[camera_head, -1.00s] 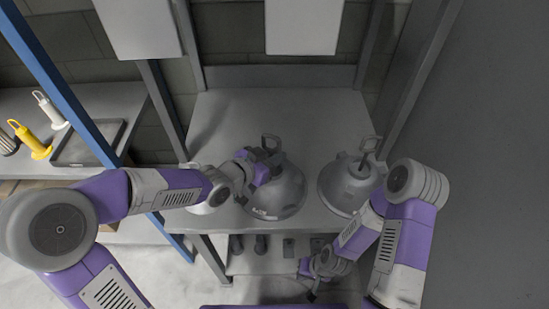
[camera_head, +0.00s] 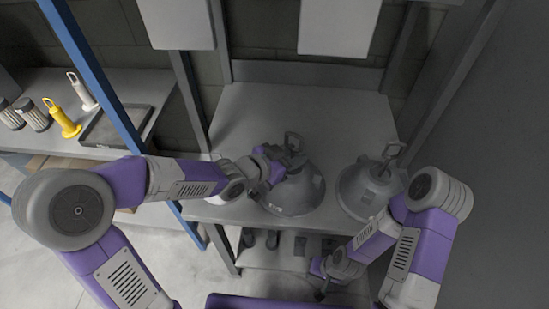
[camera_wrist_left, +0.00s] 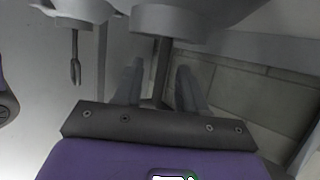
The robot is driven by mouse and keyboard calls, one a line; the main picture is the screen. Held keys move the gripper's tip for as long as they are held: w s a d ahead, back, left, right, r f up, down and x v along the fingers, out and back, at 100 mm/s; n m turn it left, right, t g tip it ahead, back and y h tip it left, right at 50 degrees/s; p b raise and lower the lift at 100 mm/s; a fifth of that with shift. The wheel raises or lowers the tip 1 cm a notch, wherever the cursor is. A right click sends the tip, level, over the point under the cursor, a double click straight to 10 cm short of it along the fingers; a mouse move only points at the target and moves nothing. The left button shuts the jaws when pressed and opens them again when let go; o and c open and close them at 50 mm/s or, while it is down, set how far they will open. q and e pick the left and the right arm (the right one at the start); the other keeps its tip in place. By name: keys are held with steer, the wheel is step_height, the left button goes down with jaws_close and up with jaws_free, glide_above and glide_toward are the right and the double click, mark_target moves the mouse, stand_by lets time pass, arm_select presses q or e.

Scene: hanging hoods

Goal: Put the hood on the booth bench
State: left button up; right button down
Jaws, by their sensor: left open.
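Two grey bell-shaped hoods with loop handles on top stand side by side on the grey booth bench (camera_head: 255,110). The left hood (camera_head: 297,194) is near the bench's front edge, and the right hood (camera_head: 366,196) is beside it. My left gripper (camera_head: 284,162) is open at the upper left of the left hood, close to its loop handle. In the left wrist view its two fingers (camera_wrist_left: 158,80) are apart, with a dark bar behind or between them; I cannot tell whether they touch it. My right gripper (camera_head: 325,272) is low in front of the bench, its fingers unclear.
A pale round object (camera_head: 231,191) is partly hidden by my left arm at the bench's left front. The back of the bench is clear. A blue post (camera_head: 95,75) stands at left.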

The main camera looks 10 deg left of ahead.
arm_select(q)
steer(key=p+v, duration=0.4)
steer(key=v, duration=0.6)
steer(key=shift+s+a+r, duration=0.2)
steer(key=shift+s, duration=0.1)
